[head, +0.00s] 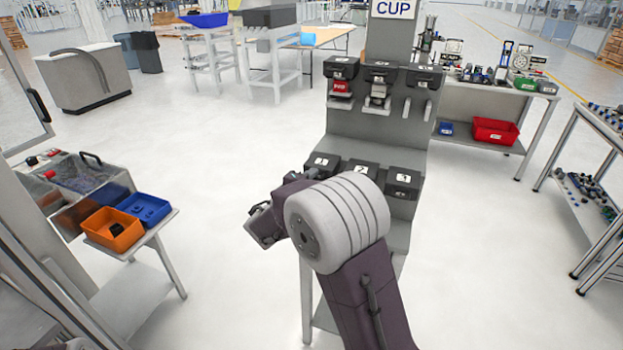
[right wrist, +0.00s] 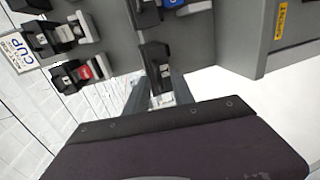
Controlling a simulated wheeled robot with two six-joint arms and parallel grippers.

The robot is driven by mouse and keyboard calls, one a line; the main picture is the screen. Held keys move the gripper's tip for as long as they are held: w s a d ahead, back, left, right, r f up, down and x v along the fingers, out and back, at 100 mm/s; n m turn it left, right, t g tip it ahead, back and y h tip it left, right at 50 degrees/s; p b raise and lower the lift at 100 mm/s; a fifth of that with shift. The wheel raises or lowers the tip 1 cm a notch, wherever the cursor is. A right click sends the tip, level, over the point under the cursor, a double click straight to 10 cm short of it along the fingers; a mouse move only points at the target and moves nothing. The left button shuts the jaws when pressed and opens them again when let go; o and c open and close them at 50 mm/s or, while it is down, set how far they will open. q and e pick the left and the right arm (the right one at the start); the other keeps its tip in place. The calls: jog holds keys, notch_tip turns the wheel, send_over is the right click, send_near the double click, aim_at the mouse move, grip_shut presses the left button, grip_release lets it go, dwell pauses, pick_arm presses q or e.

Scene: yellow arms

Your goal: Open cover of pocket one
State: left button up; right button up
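Pocket one (head: 320,163) is a black box with a white "1" label, at the left end of the lower row on a grey stand (head: 350,125). Its cover looks down, like those of pocket two (head: 360,171) and pocket three (head: 404,179). My right gripper (head: 262,224) is left of and below pocket one in the head view, in front of the stand. In the right wrist view, its two grey fingers (right wrist: 160,92) are apart and empty, with pocket one (right wrist: 154,62) beyond the gap. Contact does not show. My left gripper is not in view.
An upper row of black holders (head: 381,74) sits above the pockets, with a red piece (head: 340,87) in the left one. A side table with an orange bin (head: 112,230) and blue bin (head: 148,209) stands left. Open floor (head: 220,160) lies between.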

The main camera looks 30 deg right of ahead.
jog(key=shift+w+d, duration=0.2)
jog(key=shift+c, duration=0.3)
grip_shut()
dwell(1.1)
